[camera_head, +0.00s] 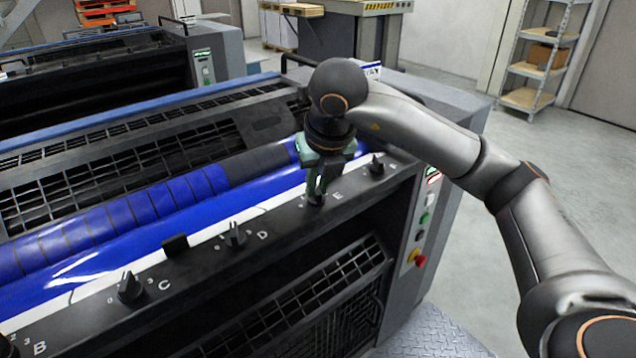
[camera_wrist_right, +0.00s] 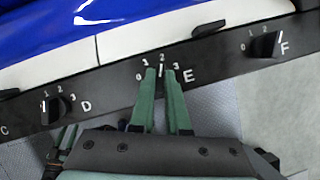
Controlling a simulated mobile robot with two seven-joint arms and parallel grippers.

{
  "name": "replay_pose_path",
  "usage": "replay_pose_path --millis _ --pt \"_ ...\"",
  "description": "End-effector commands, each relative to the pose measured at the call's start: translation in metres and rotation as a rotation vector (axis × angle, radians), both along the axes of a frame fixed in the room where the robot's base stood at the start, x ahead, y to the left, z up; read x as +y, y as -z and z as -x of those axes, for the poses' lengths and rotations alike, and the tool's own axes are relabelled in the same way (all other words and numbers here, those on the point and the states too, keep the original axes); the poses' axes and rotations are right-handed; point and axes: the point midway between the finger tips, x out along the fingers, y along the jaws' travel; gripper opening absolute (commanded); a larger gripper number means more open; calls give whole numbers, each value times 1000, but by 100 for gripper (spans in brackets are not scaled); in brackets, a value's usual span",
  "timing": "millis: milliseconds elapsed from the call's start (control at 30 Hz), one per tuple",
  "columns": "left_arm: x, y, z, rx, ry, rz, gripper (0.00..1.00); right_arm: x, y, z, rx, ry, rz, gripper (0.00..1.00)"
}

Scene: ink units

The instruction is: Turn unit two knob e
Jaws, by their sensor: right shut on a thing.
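Knob E (camera_head: 315,201) is a small black knob on the dark rail of the printing unit, beside the white letter E. My right gripper (camera_head: 317,188) reaches down from above and its green fingers are closed around the knob. In the right wrist view the fingertips (camera_wrist_right: 162,74) sit on either side of knob E (camera_wrist_right: 162,71). A white pointer mark shows between them, aimed up toward the 2 on the 0 to 3 scale. Most of the knob is hidden by the fingers.
Knob D (camera_head: 235,236) and knob C (camera_head: 130,288) lie to the left on the same rail. Knob F (camera_wrist_right: 264,45) is to the right. Blue rollers (camera_head: 140,208) run behind the rail. A side panel carries buttons and a red knob (camera_head: 420,262).

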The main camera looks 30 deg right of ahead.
Motion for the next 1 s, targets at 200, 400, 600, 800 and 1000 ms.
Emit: replay_pose_path --millis 200,400,600,800,1000 --pt "0 0 0 -1 1 0 50 0 -1 -1 -2 58 -1 0" --pt "0 0 0 -1 1 0 50 0 -1 -1 -1 71 0 0" --pt "0 0 0 -1 1 0 50 0 -1 0 -1 71 -1 0" --pt "0 0 -1 -1 1 0 50 0 -1 0 -1 70 -1 26" --pt "0 0 -1 -1 1 0 50 0 0 0 0 69 0 44"
